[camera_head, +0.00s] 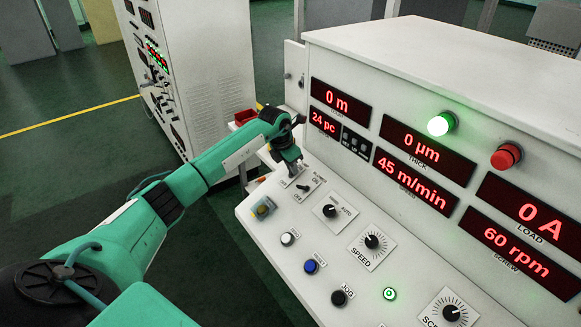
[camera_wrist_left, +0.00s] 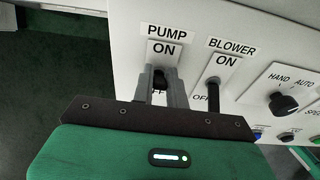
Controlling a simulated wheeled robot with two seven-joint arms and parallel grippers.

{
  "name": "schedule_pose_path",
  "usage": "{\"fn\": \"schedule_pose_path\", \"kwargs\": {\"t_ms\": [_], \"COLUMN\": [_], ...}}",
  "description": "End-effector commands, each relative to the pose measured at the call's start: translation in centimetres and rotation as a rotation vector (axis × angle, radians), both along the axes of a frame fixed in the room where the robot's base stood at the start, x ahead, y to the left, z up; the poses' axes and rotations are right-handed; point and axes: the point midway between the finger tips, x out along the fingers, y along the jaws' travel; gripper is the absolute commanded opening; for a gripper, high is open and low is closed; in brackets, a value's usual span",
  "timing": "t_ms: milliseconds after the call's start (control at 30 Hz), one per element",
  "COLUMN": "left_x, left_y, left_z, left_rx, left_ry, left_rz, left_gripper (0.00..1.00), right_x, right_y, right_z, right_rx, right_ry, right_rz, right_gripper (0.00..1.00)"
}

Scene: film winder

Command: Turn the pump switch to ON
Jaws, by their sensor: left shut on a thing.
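The pump switch (camera_wrist_left: 159,80) is a small dark lever on the white sloped panel, under the labels PUMP and ON in the left wrist view. My left gripper (camera_wrist_left: 161,84) is at the switch, its two grey fingers on either side of the lever and shut on it. The fingers and the gripper body hide the lower part of its plate, so I cannot tell the lever's exact position. In the head view my left gripper (camera_head: 292,168) reaches down to the panel's upper left corner and covers the pump switch. My right gripper is not in view.
The blower switch (camera_wrist_left: 212,90) stands close to the right of the pump switch. The HAND/AUTO knob (camera_head: 330,211), speed knob (camera_head: 372,241) and several push buttons lie farther right. Red displays rise behind the panel. A red bin (camera_head: 245,117) sits beyond my arm.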

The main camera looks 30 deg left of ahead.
Motion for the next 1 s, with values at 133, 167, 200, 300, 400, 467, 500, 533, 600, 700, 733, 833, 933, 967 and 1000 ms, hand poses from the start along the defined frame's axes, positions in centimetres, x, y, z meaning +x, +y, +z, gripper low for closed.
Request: {"fn": "schedule_pose_path", "kwargs": {"t_ms": [133,167,200,300,400,467,500,533,600,700,733,833,933,967,1000], "left_x": [0.0,0.0,0.0,0.0,0.0,0.0,0.0,0.0,0.0,0.0,0.0,0.0,-0.2,-0.3,-0.5], "left_y": [0.0,0.0,0.0,0.0,0.0,0.0,0.0,0.0,0.0,0.0,0.0,0.0,0.2,0.2,0.4], "left_z": [-0.1,-0.1,-0.1,-0.1,-0.1,-0.1,0.0,0.0,0.0,0.0,0.0,0.2,0.9,1.3,1.9], "left_rx": [0.003,0.003,0.003,0.003,0.003,0.003,0.003,0.003,0.003,0.002,0.002,0.002,0.003,0.004,0.005], "left_ry": [0.007,0.007,0.007,0.007,0.006,0.006,0.006,0.005,0.005,0.005,0.005,0.004,0.001,-0.001,0.000], "left_rz": [-0.001,-0.001,-0.001,-0.001,-0.001,-0.001,-0.001,-0.001,-0.001,-0.001,-0.001,-0.001,-0.002,-0.002,-0.001], "left_gripper": [0.00,0.00,0.00,0.00,0.16,0.28,0.36,0.36,0.36,0.36,0.36,0.36,0.36,0.36,0.36], "right_x": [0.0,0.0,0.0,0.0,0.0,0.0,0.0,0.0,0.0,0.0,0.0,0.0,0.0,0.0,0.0], "right_y": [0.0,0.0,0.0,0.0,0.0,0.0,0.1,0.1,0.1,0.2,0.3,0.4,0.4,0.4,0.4], "right_z": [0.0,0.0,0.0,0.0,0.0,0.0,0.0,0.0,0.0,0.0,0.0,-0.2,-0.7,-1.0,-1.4], "right_rx": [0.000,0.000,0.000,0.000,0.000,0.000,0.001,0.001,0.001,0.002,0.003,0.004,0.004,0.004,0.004], "right_ry": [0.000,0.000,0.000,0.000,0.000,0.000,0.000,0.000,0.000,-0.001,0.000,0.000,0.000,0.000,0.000], "right_rz": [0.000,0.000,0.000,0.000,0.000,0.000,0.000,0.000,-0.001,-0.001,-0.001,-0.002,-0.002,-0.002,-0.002], "right_gripper": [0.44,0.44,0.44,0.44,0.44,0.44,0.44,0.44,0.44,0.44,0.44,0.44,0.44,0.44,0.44]}}
